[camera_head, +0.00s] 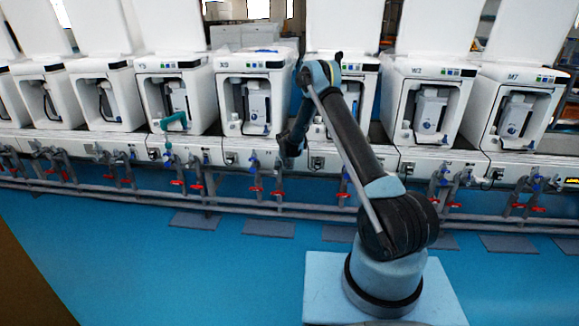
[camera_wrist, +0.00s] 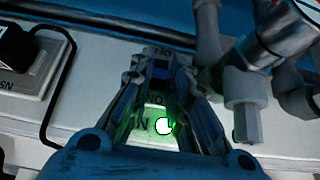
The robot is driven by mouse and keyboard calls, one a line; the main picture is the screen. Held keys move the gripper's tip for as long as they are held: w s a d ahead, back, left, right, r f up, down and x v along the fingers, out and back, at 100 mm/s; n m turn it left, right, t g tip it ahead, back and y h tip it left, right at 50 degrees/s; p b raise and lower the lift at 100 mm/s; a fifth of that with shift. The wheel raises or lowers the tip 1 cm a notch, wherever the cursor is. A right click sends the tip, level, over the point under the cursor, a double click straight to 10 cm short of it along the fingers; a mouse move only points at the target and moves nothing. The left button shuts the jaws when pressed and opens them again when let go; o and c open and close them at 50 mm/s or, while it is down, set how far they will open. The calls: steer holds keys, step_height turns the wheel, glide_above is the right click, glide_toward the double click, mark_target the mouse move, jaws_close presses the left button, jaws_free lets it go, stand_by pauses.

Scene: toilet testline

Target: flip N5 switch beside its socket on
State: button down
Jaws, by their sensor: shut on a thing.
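The N5 switch (camera_wrist: 160,72) is a small dark block on a light plate in the wrist view, with OFF above it and ON lettering below, upside down. My gripper (camera_wrist: 160,62) has its two fingers closed in around the switch, one on each side. The fingers hide much of the switch, so its exact position cannot be told. A green glow (camera_wrist: 140,128) lies on the plate between the fingers. The N5 socket (camera_wrist: 35,75), with a black plug in it, is at the left. In the head view my gripper (camera_head: 291,146) is at the white front panel.
Grey pipes and a valve (camera_wrist: 245,80) stand close on the right in the wrist view. Several white toilet units (camera_head: 255,95) line the bench in the head view, with red-handled valves (camera_head: 277,193) below. The blue floor (camera_head: 130,260) in front is clear.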

steer(key=shift+w, duration=0.1)
steer(key=c, duration=1.5)
jaws_free()
steer(key=shift+v, duration=5.9)
